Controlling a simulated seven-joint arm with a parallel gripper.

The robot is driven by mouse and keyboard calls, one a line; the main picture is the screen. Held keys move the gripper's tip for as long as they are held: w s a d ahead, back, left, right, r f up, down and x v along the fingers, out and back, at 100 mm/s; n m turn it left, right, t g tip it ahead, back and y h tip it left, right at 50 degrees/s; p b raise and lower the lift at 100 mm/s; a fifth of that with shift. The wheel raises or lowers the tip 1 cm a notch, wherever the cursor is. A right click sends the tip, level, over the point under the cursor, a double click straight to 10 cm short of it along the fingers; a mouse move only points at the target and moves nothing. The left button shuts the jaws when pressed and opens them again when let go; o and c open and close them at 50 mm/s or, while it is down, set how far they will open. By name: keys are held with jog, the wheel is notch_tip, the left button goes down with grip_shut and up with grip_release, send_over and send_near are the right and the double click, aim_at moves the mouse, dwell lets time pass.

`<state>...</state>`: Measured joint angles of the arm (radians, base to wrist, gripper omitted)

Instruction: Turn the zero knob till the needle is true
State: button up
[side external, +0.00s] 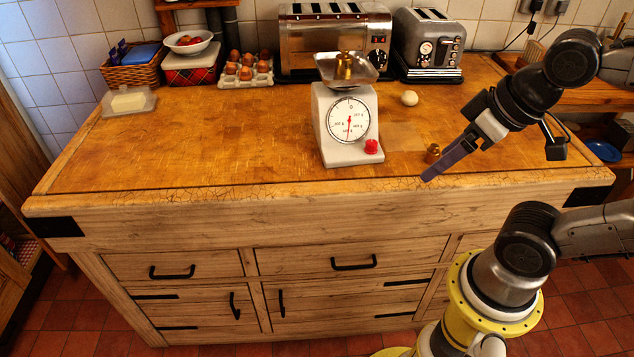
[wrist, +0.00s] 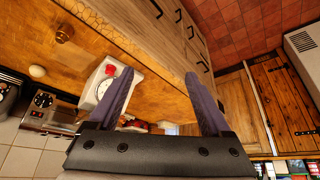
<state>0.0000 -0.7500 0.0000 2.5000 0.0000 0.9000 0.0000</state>
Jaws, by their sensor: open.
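The white kitchen scale (side external: 325,140) stands upright near the counter's front edge, with a round dial (side external: 348,120). Its red needle seems to point down, away from the 0 at the top. The red knob (side external: 371,146) is at the scale's lower right front; it also shows in the wrist view (wrist: 111,70). A brass weight (side external: 344,67) sits in the metal pan (side external: 327,68). My gripper (side external: 429,177) is right of the scale, apart from the knob, above the counter's front edge. In the wrist view its purple fingers (wrist: 163,78) are spread and empty.
Two toasters (side external: 335,38) (side external: 428,45), an egg tray (side external: 246,72) and a butter dish (side external: 128,102) line the back and left.

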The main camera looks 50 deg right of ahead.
jog(key=shift+s+f, duration=0.1)
jog(key=shift+s, duration=0.05)
jog(key=shift+c, duration=1)
jog(key=w+d+r, duration=0.1)
jog(key=w+r, duration=0.4)
jog(key=r, duration=0.1)
jog(key=m+g, duration=0.3)
jog(key=g, duration=0.3)
send_over(372, 142)
notch_tip(372, 142, down, 8)
notch_tip(372, 142, down, 13)
jog(key=shift+r, duration=0.1)
jog(key=shift+c, duration=0.2)
grip_shut()
